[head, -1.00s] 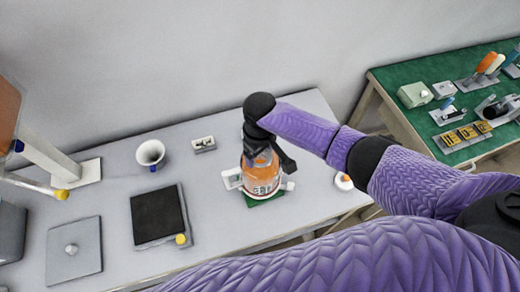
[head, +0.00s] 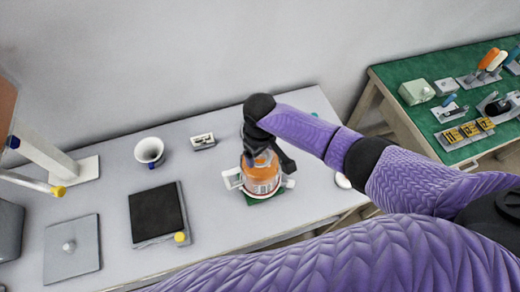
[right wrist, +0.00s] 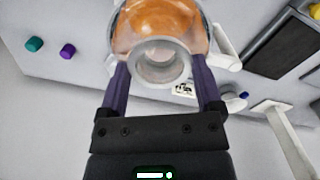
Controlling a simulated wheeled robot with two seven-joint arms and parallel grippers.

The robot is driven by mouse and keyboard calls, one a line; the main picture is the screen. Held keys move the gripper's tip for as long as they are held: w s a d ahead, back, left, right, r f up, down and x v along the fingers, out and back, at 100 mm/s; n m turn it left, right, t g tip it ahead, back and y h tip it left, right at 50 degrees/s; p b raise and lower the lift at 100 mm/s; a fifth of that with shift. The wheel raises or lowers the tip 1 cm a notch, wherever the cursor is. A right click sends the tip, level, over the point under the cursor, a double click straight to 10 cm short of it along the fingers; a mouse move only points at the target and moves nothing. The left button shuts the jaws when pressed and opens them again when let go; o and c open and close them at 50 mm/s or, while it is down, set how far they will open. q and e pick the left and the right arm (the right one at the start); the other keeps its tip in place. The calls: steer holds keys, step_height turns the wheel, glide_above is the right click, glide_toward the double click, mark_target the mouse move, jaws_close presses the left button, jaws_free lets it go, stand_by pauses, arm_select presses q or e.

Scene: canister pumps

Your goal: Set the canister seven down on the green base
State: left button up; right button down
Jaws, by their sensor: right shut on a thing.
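The canister (head: 262,178) has an orange upper part and a pale label band whose marking I cannot read now. It stands upright at the green base (head: 262,197), which shows beneath it on the grey table; whether it touches the base I cannot tell. My right gripper (head: 262,150) comes from above and is shut on the canister's top. In the right wrist view, the two fingers (right wrist: 160,90) flank the clear round neck of the orange canister (right wrist: 150,22). A white fitting (head: 232,178) is beside the canister. My left gripper is not in view.
Left on the grey table (head: 215,225) are a white cup (head: 149,151), a black-topped plate (head: 157,212), a grey lidded plate (head: 72,248) and a white stand (head: 80,170). A small box (head: 203,141) lies behind. A green-topped table (head: 440,95) holds several items at right.

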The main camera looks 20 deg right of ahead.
steer(key=shift+f+b, duration=0.3)
steer(key=shift+f, duration=0.2)
jaws_free()
step_height(320, 180, up, 9)
steer(key=p, duration=0.3)
steer(key=s+a+t+y, duration=0.2)
steer(key=s+a+y, duration=0.15)
steer(key=s, duration=0.55)
steer(key=s+d+r+m+t+h, duration=0.1)
steer(key=s+d+r+m+h, duration=0.2)
steer(key=s+d, duration=0.55)
step_height(320, 180, down, 29)
steer(key=s+g+b, duration=0.1)
steer(key=s+b, duration=0.2)
steer(key=b, duration=0.6)
steer(key=s+d+f+g+b, duration=0.1)
steer(key=s+d+f+b, duration=0.1)
steer(key=s+f+b, duration=0.5)
steer(key=s+f, duration=0.6)
steer(key=f, duration=0.4)
steer(key=shift+s+d+f+h+b, duration=0.2)
steer(key=shift+d+f+h+b, duration=0.1)
steer(key=shift+d+f+h, duration=0.1)
